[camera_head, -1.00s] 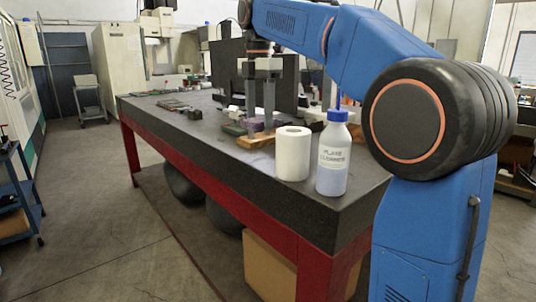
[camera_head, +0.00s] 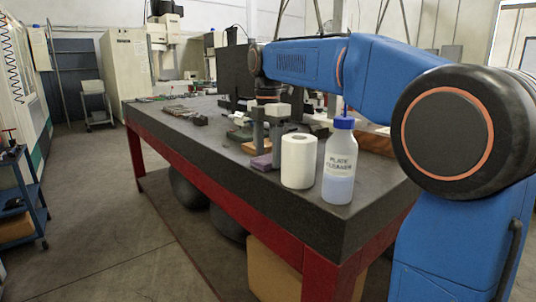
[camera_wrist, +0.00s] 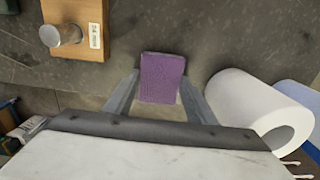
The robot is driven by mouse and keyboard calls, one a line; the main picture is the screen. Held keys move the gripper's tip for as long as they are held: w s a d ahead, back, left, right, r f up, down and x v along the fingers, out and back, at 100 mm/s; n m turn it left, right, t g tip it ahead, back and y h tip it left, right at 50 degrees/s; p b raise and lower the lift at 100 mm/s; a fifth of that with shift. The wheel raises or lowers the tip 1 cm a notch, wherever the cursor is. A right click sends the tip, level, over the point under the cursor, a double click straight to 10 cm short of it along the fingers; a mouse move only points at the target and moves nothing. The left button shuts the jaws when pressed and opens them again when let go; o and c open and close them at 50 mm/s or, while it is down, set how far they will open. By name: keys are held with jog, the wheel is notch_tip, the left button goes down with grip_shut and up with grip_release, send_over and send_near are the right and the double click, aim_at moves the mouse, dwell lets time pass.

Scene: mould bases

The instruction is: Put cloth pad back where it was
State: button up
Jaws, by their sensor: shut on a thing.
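The cloth pad (camera_head: 261,162) is a small purple rectangle. It also shows in the wrist view (camera_wrist: 161,77), held between the two grey fingers. My gripper (camera_head: 268,150) is shut on it, with the fingers pointing down, by the front long edge of the dark table (camera_head: 225,131) and left of the paper roll. In the wrist view the pad overlaps the table edge, with floor visible below that line. I cannot tell whether the pad touches the tabletop.
A white paper roll (camera_head: 298,161) stands close to the right of my gripper, and a plate cleaner bottle (camera_head: 339,162) beyond it. A wooden block with a metal cylinder (camera_wrist: 90,22) lies behind the pad. The tabletop left of the pad is mostly clear.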

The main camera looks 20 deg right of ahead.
aim_at(268, 158)
jog(key=shift+f, duration=0.1)
jog(key=o, duration=1)
jog(key=shift+r, duration=6.1)
